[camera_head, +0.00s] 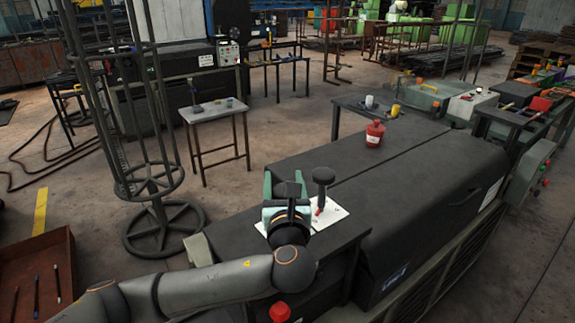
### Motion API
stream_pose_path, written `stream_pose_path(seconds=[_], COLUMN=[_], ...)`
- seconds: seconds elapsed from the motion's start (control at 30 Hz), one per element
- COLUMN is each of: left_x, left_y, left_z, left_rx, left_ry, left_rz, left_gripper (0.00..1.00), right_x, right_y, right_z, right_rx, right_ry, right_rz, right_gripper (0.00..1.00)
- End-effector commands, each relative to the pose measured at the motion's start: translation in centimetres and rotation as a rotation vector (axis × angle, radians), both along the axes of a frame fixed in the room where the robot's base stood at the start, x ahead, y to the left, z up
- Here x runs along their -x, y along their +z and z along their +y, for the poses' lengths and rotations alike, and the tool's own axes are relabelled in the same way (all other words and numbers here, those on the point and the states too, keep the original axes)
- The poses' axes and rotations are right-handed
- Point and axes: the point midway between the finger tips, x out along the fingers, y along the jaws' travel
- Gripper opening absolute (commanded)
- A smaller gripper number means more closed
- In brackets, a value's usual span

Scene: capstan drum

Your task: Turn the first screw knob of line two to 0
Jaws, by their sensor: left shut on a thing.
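My left arm comes in from the lower left over the dark machine top. Its gripper (287,203) is at the pale plate's left side, seen from behind. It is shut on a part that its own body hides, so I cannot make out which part. A white plate (329,212) lies just right of the gripper. On it stands an upright black knob or lever (323,177) with a small red mark near its foot, apart from the gripper. I cannot read any scale or number. My right gripper is not in view.
A long dark machine cover (430,185) fills the right, with a red bottle (374,134) at its back. A round wire stand (163,225) is at the left. A red button (280,311) sits below my arm. A small table (213,113) stands behind.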

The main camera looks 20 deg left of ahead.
Motion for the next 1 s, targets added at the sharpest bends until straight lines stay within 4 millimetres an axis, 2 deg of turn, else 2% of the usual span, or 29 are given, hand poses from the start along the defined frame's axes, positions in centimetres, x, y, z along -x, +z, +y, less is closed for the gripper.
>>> stream_pose_path(seconds=[0.03,0.13,0.5,0.7,1.0], left_x=[0.1,0.2,0.9,1.3,1.9], left_y=[0.5,0.5,0.3,0.1,-0.2], left_z=[-0.1,0.2,1.0,1.4,1.7], left_rx=[0.001,0.000,-0.001,0.000,0.000], left_ry=[0.045,0.141,0.494,0.678,0.881], left_rz=[0.008,0.009,0.009,0.009,0.009], left_gripper=[0.08,0.08,0.08,0.08,0.08], right_x=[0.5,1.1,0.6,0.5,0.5], right_y=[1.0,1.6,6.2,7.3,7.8], right_z=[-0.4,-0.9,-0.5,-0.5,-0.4], right_rx=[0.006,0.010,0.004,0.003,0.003], right_ry=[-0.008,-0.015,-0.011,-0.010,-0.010], right_rz=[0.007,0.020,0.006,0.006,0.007], right_gripper=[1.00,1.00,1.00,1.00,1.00])
